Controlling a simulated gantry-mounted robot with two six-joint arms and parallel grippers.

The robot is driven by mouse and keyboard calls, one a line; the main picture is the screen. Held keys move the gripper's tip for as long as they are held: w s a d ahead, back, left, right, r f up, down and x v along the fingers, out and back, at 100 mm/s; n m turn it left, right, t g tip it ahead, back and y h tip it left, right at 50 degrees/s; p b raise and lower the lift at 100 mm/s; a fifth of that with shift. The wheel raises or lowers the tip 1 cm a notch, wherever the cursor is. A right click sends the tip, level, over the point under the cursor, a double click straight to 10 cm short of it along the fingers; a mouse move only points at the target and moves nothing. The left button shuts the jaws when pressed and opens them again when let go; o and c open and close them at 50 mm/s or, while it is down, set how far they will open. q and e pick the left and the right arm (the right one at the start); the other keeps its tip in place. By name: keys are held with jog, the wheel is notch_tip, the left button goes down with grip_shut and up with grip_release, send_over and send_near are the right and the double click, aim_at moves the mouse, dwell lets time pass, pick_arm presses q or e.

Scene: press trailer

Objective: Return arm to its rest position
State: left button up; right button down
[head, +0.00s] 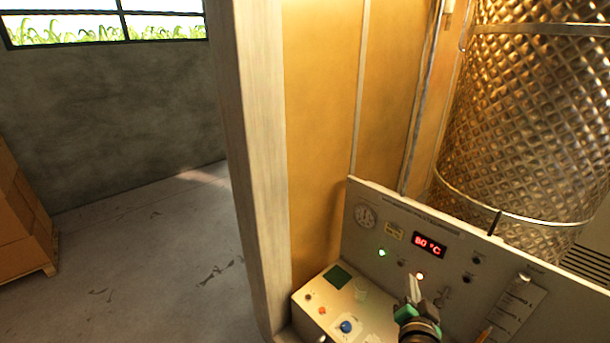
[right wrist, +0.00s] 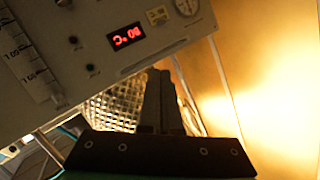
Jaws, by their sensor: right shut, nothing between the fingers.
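My right gripper (head: 413,288) is in front of the lower part of a grey control panel (head: 375,240), with its fingers pointing up in the head view. Its fingers are together and hold nothing. In the right wrist view the shut fingers (right wrist: 158,85) stand in the middle, with the panel (right wrist: 90,50) upside down beyond them. I cannot tell whether the fingertips touch the panel. My left gripper is not in view.
The panel has a red "80 °C" display (head: 429,245), a gauge (head: 365,216), a lit green lamp (head: 382,253) and a flowmeter (head: 516,308). A control box (head: 325,305) sits lower left. A quilted metal tank (head: 530,110) stands behind. Open floor (head: 140,260) lies left.

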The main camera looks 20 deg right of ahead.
jog(key=s+a+r+n+t+y, duration=0.1)
jog(key=a+r+t, duration=0.2)
jog(key=r, duration=0.7)
jog(key=a+r+n+t+y, duration=0.15)
jog(key=a+r, duration=0.25)
jog(key=r, duration=0.6)
jog(key=s+a+r+n+t, duration=0.1)
jog(key=a+r+t, duration=0.25)
jog(key=r, duration=0.55)
jog(key=s+a+r+n+t+y, duration=0.3)
jog(key=s+r+n+y, duration=0.1)
jog(key=s+r+n, duration=0.1)
jog(key=s+a+r+n+t+y, duration=0.3)
jog(key=s+a+r+n+y, duration=0.1)
jog(key=s+r, duration=0.4)
jog(key=shift+r+n+t, duration=0.3)
jog(key=shift+r+n, duration=0.45)
